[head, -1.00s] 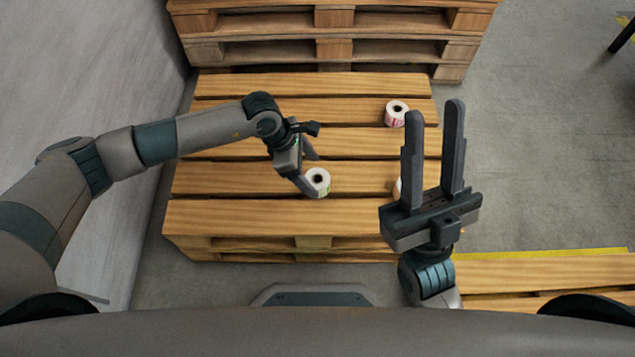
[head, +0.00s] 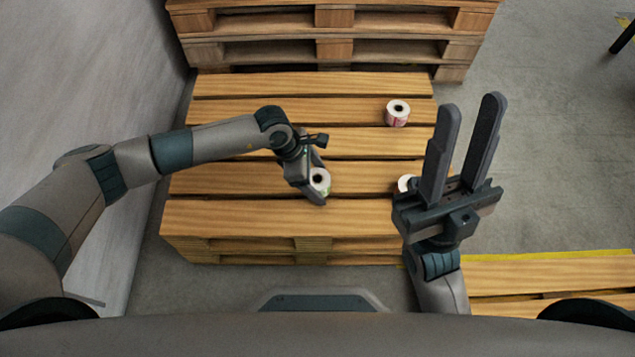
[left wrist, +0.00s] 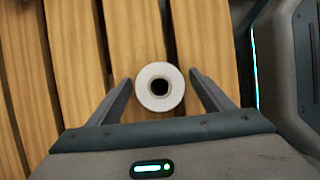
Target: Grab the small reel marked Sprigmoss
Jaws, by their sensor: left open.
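A small white reel with a dark core and a trace of green on its side (head: 321,181) stands on the wooden pallet (head: 250,218). My left gripper (head: 318,184) is open around it, and in the left wrist view the reel (left wrist: 160,87) sits between the two spread fingertips, apart from both. A reel with a red label (head: 397,113) stands farther back on the right. Another white reel (head: 405,184) is mostly hidden behind my right gripper. My right gripper (head: 470,105) is open and empty, fingers pointing up. No name is readable on any reel.
Stacked pallets (head: 335,50) stand behind the working pallet. A grey wall (head: 90,70) closes off the left side. Another low pallet (head: 550,275) lies at the front right, and bare floor (head: 550,150) is free on the right.

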